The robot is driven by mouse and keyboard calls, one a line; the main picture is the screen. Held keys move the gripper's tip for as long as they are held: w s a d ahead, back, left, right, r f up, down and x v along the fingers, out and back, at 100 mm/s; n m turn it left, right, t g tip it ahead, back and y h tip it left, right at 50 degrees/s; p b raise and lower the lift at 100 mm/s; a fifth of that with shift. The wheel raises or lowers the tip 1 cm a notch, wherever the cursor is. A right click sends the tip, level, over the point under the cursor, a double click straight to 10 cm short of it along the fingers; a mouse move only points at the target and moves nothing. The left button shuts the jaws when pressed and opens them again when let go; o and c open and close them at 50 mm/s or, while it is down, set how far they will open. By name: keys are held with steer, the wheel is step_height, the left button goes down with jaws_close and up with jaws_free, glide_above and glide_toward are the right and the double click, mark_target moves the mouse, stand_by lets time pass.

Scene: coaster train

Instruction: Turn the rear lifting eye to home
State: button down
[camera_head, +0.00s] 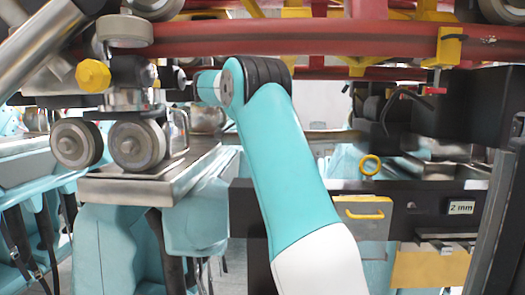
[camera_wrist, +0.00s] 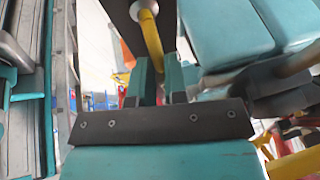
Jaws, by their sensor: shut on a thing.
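In the wrist view a yellow curved bar (camera_wrist: 151,38) comes down from a round metal fitting on a dark part and reaches between my fingers. It looks like the rim of a lifting eye seen edge-on. My gripper (camera_wrist: 159,62) is shut on it with its two teal fingers; the exact contact is partly hidden. In the head view a yellow ring-shaped lifting eye (camera_head: 370,165) stands upright on a dark beam, apart from my arm. My gripper cannot be made out in the head view. I cannot tell from the pictures which eye is the rear one.
Red rails (camera_head: 300,38) run across overhead. Grey wheels (camera_head: 138,146) and a metal ledge (camera_head: 140,188) stand at left. A dark beam with a yellow handle (camera_head: 362,208) and a "2 mm" label (camera_head: 461,208) is at right. Teal panels (camera_wrist: 225,30) lie close to my gripper.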

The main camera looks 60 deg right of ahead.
steer(key=c, duration=1.1)
jaws_free()
steer(key=shift+c, duration=0.2)
